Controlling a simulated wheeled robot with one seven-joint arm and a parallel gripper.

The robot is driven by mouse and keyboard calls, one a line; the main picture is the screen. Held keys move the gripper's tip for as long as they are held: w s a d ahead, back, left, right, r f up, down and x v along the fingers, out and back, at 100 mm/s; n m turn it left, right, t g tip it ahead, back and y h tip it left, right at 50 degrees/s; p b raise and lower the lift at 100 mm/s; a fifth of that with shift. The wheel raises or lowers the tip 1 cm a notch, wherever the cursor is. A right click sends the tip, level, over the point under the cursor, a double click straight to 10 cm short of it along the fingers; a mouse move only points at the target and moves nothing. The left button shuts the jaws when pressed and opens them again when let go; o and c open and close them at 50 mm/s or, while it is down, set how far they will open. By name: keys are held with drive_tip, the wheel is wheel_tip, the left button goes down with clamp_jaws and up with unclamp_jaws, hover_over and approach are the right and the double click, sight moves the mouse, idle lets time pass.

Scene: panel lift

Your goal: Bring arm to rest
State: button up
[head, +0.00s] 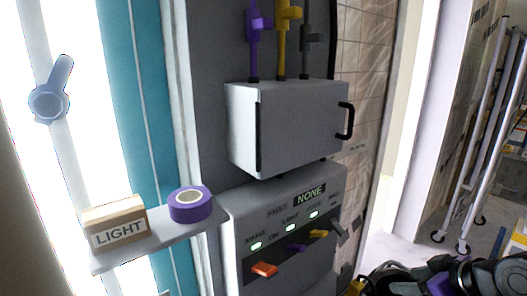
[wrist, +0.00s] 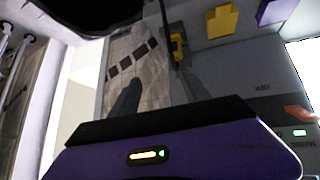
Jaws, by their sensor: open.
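My arm (head: 450,278) shows at the bottom right of the head view, black with purple parts, low and to the right of the grey control panel (head: 232,240). My gripper (wrist: 165,125) shows in the wrist view as a broad black edge and purple housing with a lit yellow strip. It is open, and nothing is seen held in it. The panel has orange, purple, yellow and grey levers, green lights and a display reading NONE. Orange (wrist: 300,113), yellow (wrist: 222,20) and purple (wrist: 275,10) parts show in the wrist view.
A grey box (head: 290,125) with a black handle juts out above the panel. A shelf (head: 150,246) at the left holds a LIGHT block (head: 115,222) and a purple tape roll (head: 190,204). A metal rack (head: 485,140) stands at the right, with floor before it.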

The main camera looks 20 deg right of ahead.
drive_tip(key=w+a+r+m+t+h, duration=0.3)
drive_tip(key=w+r+m+t+h, duration=0.15)
drive_tip(key=r+m+t, duration=0.35)
drive_tip(key=s+a+f+n+y, duration=0.1)
drive_tip(key=s+a+f, duration=0.4)
drive_tip(key=s, duration=0.6)
drive_tip(key=s+a+f+n+g+y+b, duration=0.1)
drive_tip(key=s+a+f+n+y, duration=0.1)
drive_tip(key=s+a+f, duration=0.3)
drive_tip(key=s+a+f+n+y+b, duration=0.1)
drive_tip(key=s+a+f+n, duration=0.2)
drive_tip(key=s+a, duration=0.8)
drive_tip(key=s+f, duration=0.2)
drive_tip(key=s, duration=0.4)
drive_tip(key=shift+s+a+f+g, duration=0.3)
drive_tip(key=shift+a+f+g, duration=0.05)
drive_tip(key=shift+a+g, duration=0.05)
